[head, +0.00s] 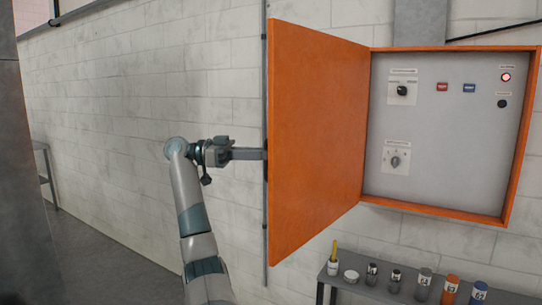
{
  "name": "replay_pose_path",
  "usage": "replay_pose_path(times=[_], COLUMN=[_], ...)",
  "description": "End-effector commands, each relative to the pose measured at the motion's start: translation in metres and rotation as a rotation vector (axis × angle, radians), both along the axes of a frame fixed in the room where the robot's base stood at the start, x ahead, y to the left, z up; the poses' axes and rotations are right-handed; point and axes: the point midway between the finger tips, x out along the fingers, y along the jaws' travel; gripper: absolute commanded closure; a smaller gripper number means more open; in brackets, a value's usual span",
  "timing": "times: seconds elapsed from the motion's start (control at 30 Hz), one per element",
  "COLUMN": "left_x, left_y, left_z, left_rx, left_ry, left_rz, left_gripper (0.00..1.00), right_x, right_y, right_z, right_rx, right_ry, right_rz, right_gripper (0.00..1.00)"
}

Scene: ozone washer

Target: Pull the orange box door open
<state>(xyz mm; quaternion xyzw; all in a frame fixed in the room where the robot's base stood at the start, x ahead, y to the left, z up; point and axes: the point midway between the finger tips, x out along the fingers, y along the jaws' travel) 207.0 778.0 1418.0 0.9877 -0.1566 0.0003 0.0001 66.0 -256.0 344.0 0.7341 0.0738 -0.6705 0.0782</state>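The orange box door (315,135) stands wide open, swung out to the left of the orange wall box (445,135). Its flat orange face is toward me, and its hinge side meets the box's left edge. My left gripper (258,154) reaches in from the left to the door's free edge, at about mid height. Its fingertips are at a small dark part on that edge, partly hidden by the door. I cannot tell whether they hold it. My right gripper is not in view.
Inside the box is a grey panel with knobs, red and blue buttons and a lit red lamp (506,77). Below stands a grey shelf (345,285) with several small containers. A thin vertical pipe (265,230) runs behind the door's free edge. A dark column fills the far left.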

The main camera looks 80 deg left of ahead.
Motion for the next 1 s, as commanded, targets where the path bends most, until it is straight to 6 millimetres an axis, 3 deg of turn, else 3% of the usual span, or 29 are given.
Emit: replay_pose_path(times=[0.4,0.43,0.47,0.77,1.0], left_x=[-0.001,-0.001,-0.001,-0.001,-0.015], left_y=[0.001,0.001,0.001,0.001,0.006], left_z=[-0.002,-0.002,-0.002,-0.001,-0.001], left_rx=[-0.001,-0.001,-0.001,-0.001,0.000], left_ry=[0.003,0.003,0.003,0.001,0.000], left_rz=[-0.005,-0.005,-0.005,-0.004,-0.003], left_gripper=[1.00,0.82,0.81,0.81,0.81], right_x=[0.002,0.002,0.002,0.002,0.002], right_y=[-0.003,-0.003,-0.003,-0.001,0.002], right_z=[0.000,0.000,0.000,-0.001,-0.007], right_rx=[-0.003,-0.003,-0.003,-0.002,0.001], right_ry=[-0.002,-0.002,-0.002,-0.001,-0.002], right_rz=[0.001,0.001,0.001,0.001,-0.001], right_gripper=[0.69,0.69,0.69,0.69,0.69])
